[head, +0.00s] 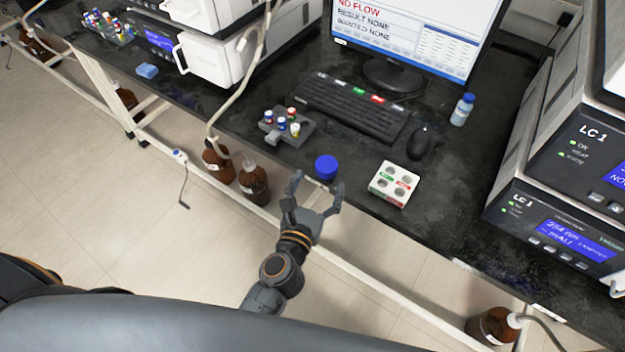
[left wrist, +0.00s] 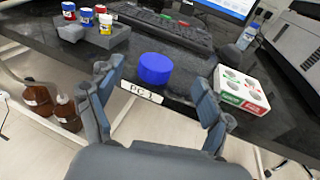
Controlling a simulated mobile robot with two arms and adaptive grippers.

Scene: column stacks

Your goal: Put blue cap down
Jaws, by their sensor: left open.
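The blue cap (head: 326,167) sits on the dark bench top near its front edge. It also shows in the left wrist view (left wrist: 155,68), just beyond and between my fingers. My left gripper (head: 316,190) is open and empty, in front of the cap and apart from it, at the bench edge. My right gripper is in neither view.
A white box with round holes (head: 395,184) stands right of the cap. A grey rack with small capped vials (head: 287,128) stands behind left. Brown bottles (head: 254,184) stand below the edge.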

